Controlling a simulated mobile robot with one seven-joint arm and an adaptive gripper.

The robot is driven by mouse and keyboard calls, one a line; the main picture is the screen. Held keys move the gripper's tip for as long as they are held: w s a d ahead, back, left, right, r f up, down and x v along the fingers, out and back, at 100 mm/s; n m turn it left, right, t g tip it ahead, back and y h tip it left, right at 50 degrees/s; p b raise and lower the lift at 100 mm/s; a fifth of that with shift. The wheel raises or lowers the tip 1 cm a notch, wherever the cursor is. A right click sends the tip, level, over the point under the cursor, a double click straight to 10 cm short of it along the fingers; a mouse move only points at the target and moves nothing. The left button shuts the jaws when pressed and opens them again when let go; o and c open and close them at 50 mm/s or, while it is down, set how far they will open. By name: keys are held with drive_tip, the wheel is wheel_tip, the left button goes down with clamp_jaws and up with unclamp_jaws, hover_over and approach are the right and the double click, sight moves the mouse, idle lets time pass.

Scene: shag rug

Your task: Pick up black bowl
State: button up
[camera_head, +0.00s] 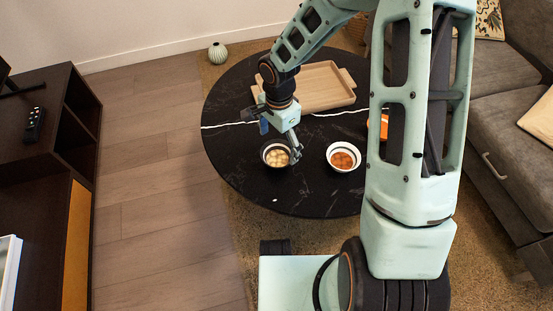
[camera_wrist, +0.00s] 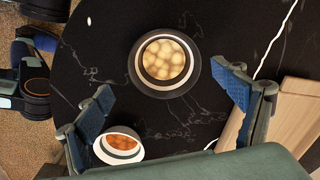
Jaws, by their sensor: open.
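The black bowl (camera_head: 275,167) stands on the dark round table, near its left front edge. It holds several pale round pieces and has a lighter ring inside its dark rim. In the wrist view the black bowl (camera_wrist: 165,95) shows whole at upper centre. My gripper (camera_head: 281,141) is over the bowl in the head view and partly covers its right side. In the wrist view my gripper (camera_wrist: 168,98) has its blue-padded fingers wide apart with nothing between them. The bowl appears beyond the fingertips; contact is not visible.
A white bowl (camera_head: 332,150) with orange contents stands right of the black bowl; it shows beside the left finger in the wrist view (camera_wrist: 100,152). A wooden tray (camera_head: 318,88) lies behind. An orange item (camera_head: 384,127) is partly hidden by my arm. A sofa (camera_head: 500,110) is right.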

sight(277, 160)
drive_tip(key=f, duration=0.2)
drive_tip(key=f+b, duration=0.1)
drive_tip(key=f, duration=0.1)
drive_tip(key=f+b, duration=0.1)
drive_tip(key=f, duration=0.1)
drive_tip(key=shift+w+a, duration=0.15)
drive_tip(key=shift+w, duration=0.15)
drive_tip(key=shift+r, duration=0.1)
drive_tip(key=c, duration=1.3)
